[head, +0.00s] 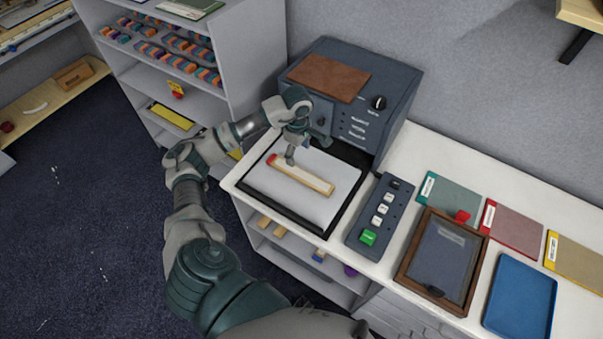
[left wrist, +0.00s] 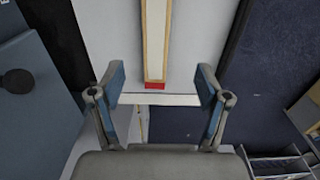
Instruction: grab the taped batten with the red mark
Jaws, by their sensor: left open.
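The batten (head: 305,177) is a pale wooden strip with a white band along its top and a red mark (head: 272,160) at its left end. It lies on a light grey plate in a black-framed tray (head: 262,203) on the white table. In the left wrist view the batten (left wrist: 157,40) runs down from the top edge, its red end (left wrist: 155,85) showing between the fingertips. My left gripper (head: 303,152) is open and empty over the batten, hiding a little of it; the left wrist view shows both fingers (left wrist: 160,78) spread apart. My right gripper is not in view.
A dark blue-grey machine (head: 392,118) stands behind the tray. A button box (head: 380,215) is right of the tray, then a brown-framed panel (head: 408,262), a blue tray (head: 520,305) and several folders. Shelves (head: 255,60) stand at the back left.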

